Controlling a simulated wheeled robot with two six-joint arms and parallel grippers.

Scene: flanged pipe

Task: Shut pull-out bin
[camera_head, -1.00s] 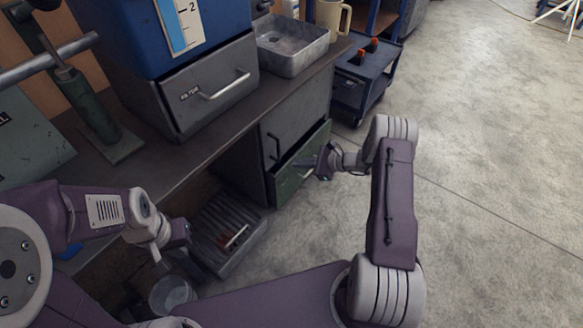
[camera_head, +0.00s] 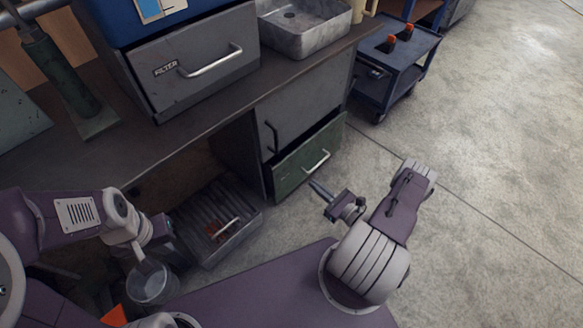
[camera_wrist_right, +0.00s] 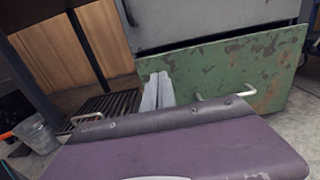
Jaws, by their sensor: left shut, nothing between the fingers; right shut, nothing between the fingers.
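The pull-out bin has a worn green front (camera_head: 306,158) with a pale bar handle (camera_head: 318,161), low in the workbench under a grey door (camera_head: 300,105). A dark gap shows between the green front's top edge and the grey door, so the bin stands slightly out. In the right wrist view the green front (camera_wrist_right: 222,75) fills the upper right. My right gripper (camera_head: 316,187) is shut and empty, in front of the bin and apart from it; its fingers (camera_wrist_right: 157,92) show in the wrist view. My left gripper (camera_head: 140,254) is shut and empty at the lower left.
A ribbed grey tray (camera_head: 215,222) lies on the floor left of the bin, with a metal bucket (camera_head: 152,288) near it. A blue cart (camera_head: 395,62) stands beyond the bench's right end. The floor to the right is clear.

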